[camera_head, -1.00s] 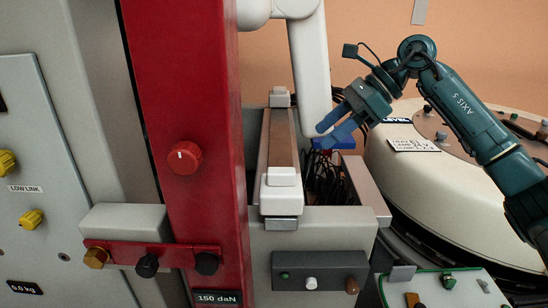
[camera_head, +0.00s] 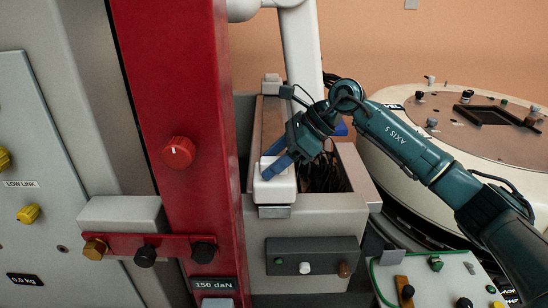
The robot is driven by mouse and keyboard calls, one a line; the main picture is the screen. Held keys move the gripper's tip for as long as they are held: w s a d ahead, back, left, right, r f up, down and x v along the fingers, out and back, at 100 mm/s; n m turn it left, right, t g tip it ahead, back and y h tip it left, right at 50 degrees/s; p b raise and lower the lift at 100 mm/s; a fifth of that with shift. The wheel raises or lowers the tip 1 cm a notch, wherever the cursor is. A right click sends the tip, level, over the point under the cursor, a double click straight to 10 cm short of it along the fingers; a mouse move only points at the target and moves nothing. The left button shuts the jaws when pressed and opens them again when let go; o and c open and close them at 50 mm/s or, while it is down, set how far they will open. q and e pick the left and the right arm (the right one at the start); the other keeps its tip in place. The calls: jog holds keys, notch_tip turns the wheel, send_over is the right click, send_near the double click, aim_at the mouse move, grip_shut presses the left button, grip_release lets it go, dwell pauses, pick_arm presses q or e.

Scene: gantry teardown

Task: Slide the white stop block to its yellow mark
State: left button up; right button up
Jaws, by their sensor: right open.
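The white stop block (camera_head: 277,190) sits at the near end of a long narrow brown-topped rail (camera_head: 268,125). My right gripper (camera_head: 271,165) is open, with its blue fingers at the top rear of the block. The fingers hide part of the block's top. I cannot tell whether they touch it. A smaller pale block (camera_head: 271,86) stands at the far end of the rail. No yellow mark shows on the rail; my gripper covers part of it. My left gripper is not in view.
A red upright (camera_head: 180,90) with a red knob stands close left of the rail. An open bay with dark cables (camera_head: 322,175) lies to its right. A grey box with knobs (camera_head: 318,256) is on the front face. A round cream machine (camera_head: 400,170) stands at the right.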

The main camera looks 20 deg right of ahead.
jog(key=shift+c, duration=0.4)
grip_shut()
